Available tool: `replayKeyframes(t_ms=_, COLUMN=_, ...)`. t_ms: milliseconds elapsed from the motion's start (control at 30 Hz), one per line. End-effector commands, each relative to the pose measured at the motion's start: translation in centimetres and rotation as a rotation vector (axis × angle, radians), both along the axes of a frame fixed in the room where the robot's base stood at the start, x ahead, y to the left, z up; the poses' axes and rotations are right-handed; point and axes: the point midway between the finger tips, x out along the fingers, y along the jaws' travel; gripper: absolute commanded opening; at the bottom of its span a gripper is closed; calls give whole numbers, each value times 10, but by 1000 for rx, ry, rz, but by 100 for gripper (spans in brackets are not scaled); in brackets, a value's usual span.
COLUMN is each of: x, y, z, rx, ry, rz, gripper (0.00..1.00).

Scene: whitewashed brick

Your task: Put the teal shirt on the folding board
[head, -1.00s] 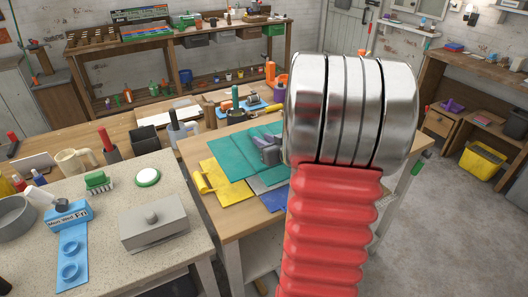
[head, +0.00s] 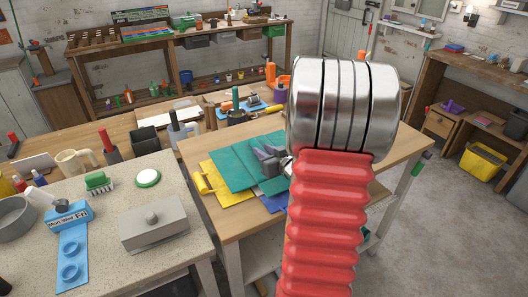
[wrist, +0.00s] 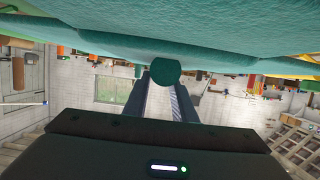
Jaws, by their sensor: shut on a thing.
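My gripper (head: 268,158) is at the shirt's right part, low over the table. In the wrist view teal cloth (wrist: 160,30) fills the top, and a teal bulge sits between the fingertips (wrist: 165,75), so my gripper is shut on the shirt. My arm hides the table's middle.
A speckled counter (head: 110,215) with a grey lidded box (head: 153,222) stands at left. Bare tabletop (head: 410,137) shows right of my arm.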

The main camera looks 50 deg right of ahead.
Motion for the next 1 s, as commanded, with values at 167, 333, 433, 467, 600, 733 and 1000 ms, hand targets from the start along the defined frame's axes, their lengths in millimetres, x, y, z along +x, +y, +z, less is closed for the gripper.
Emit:
replayKeyframes(t_ms=167, x=0, y=0, z=-2, rx=0, ry=-1, rz=0, gripper=0)
replayKeyframes(t_ms=333, x=0, y=0, z=-5, rx=-1, ry=-1, rz=0, gripper=0)
replayKeyframes(t_ms=433, x=0, y=0, z=-7, rx=-1, ry=-1, rz=0, gripper=0)
replayKeyframes(t_ms=467, x=0, y=0, z=-8, rx=-1, ry=-1, rz=0, gripper=0)
replayKeyframes(t_ms=600, x=0, y=0, z=-11, rx=0, ry=0, rz=0, gripper=0)
replayKeyframes(t_ms=733, x=0, y=0, z=-12, rx=0, ry=-1, rz=0, gripper=0)
replayKeyframes(t_ms=1000, x=0, y=0, z=-12, rx=0, ry=0, rz=0, gripper=42)
